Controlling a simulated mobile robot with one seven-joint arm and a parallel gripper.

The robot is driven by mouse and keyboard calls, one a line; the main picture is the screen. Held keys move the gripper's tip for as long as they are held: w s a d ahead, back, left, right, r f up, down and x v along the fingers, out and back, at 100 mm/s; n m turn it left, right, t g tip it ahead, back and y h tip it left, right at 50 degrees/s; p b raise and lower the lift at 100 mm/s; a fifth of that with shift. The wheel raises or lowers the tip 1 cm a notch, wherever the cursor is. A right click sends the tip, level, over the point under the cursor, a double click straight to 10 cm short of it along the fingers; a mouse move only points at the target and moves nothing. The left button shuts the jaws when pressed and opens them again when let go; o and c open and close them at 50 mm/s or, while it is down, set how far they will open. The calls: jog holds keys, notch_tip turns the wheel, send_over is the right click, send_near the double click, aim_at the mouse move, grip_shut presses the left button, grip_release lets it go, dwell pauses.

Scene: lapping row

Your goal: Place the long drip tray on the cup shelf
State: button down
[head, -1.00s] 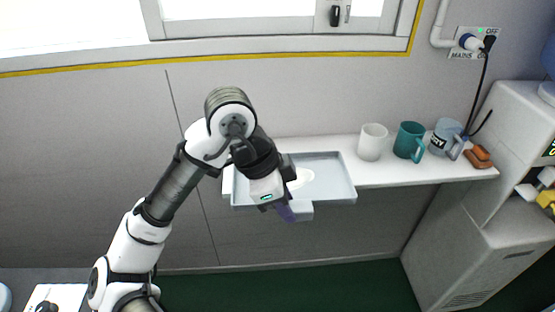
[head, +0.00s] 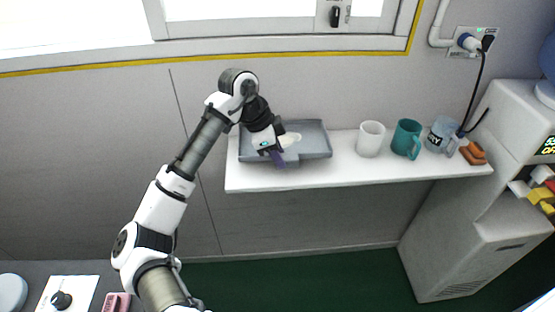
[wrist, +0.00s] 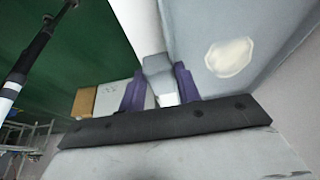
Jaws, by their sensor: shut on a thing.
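The long drip tray (head: 312,146) is grey and shallow, with a pale patch on its floor. In the head view it is over the left part of the white cup shelf (head: 350,174) and looks level; whether it touches the shelf I cannot tell. My gripper (head: 279,160) is at the tray's front side. In the wrist view its purple fingers (wrist: 160,90) are shut on a grey tab at the tray's edge, and the tray (wrist: 200,30) extends to the upper right. My gripper hides part of the tray's left and front side.
To the tray's right on the shelf stand a white mug (head: 370,139), a teal mug (head: 406,139) and a blue-grey mug (head: 441,136), with brown blocks (head: 473,154) at the end. The wall is close behind. A white machine (head: 470,220) stands at the right.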

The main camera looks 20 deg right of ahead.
notch_tip(320, 180, down, 2)
jog(key=shift+f+p, duration=0.25)
jog(key=shift+p, duration=0.1)
jog(key=shift+w+f+p, duration=0.15)
jog(key=shift+f+p, duration=0.1)
jog(key=shift+p, duration=0.05)
jog(key=shift+f, duration=0.25)
jog(key=shift+f, duration=0.1)
jog(key=c, duration=1)
grip_release()
jog(key=b+v, duration=0.2)
jog(key=v, duration=1)
